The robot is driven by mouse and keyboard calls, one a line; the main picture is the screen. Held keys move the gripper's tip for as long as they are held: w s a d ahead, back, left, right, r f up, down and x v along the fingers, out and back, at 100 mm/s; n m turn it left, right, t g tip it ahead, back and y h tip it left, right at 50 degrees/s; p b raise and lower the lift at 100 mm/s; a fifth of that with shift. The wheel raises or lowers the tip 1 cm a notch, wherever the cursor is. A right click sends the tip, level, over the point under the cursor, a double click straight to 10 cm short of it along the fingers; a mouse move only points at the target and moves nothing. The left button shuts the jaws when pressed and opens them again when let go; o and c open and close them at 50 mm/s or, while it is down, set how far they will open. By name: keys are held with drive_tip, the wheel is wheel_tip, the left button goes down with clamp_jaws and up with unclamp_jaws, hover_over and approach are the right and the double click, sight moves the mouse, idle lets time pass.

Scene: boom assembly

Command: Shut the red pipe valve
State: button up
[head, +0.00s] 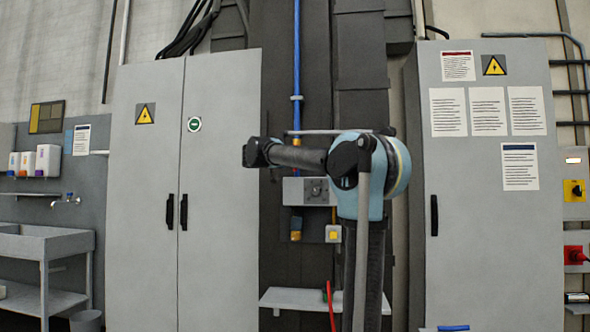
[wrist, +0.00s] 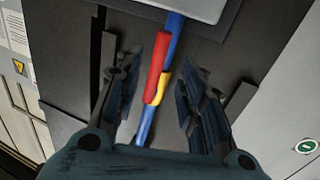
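The red valve handle (wrist: 158,62) shows in the wrist view as a straight bar lying nearly in line with the blue pipe (wrist: 146,126). A yellow valve section (wrist: 163,88) is beside it. The blue pipe (head: 296,60) runs down the dark column in the head view; a small yellow part (head: 296,142) shows there, with the handle not clearly visible. My gripper (wrist: 165,75) is open and empty, with one finger on either side of the pipe and handle in the wrist view. Its distance from the handle cannot be told.
A grey box with a knob (head: 308,190) sits below the yellow part. Tall grey cabinets stand at left (head: 140,240) and right (head: 495,250). A narrow shelf (head: 285,299) is below, by a red hose-like piece (head: 330,305). A sink (head: 45,243) stands far left.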

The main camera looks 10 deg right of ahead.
drive_tip(key=x, duration=0.8)
drive_tip(key=shift+w+d, duration=0.15)
drive_tip(key=shift+d, duration=0.1)
